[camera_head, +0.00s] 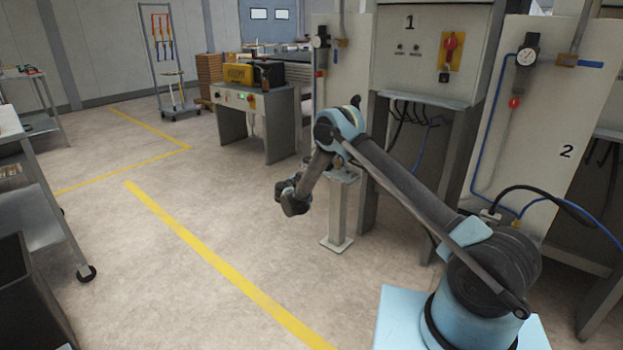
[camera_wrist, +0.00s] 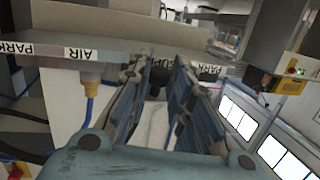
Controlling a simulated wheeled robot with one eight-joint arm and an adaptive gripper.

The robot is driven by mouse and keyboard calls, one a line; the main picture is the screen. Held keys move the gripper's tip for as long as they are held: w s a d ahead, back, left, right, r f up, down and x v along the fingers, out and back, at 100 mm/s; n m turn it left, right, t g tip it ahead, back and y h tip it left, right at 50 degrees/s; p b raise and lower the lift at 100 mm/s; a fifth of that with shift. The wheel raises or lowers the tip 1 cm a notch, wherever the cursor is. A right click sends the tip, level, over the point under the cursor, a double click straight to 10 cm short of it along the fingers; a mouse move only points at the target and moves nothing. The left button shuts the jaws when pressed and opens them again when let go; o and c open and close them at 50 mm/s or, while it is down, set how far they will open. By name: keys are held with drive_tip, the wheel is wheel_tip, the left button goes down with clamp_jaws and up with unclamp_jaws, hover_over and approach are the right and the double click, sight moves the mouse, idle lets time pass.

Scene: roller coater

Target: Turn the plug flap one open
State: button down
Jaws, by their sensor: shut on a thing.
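My gripper (camera_wrist: 159,74) reaches up to a pale labelled bar in the wrist view. Its two long fingers are closed on a small dark part (camera_wrist: 157,86) in front of a partly covered label ending in "UP". This part is at the place of the plug flap, but the fingers cover most of it. I cannot tell how far it is turned. In the head view my bent arm ends at a dark wrist left of a pale post (camera_head: 337,215); the fingertips cannot be made out there.
The bar (camera_wrist: 110,52) carries "PARK" and "AIR" labels and a yellow fitting (camera_wrist: 91,77) with a blue hose. Cabinet 1 (camera_head: 425,50) and panel 2 (camera_head: 545,110) stand right in the head view. A cart (camera_head: 45,200) stands left; the middle floor is clear.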

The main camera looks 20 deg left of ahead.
idle(0.3)
drive_tip(key=c, duration=1.4)
unclamp_jaws()
drive_tip(key=shift+c, duration=0.2)
drive_tip(key=v, duration=1.2)
drive_tip(key=shift+f, duration=0.2)
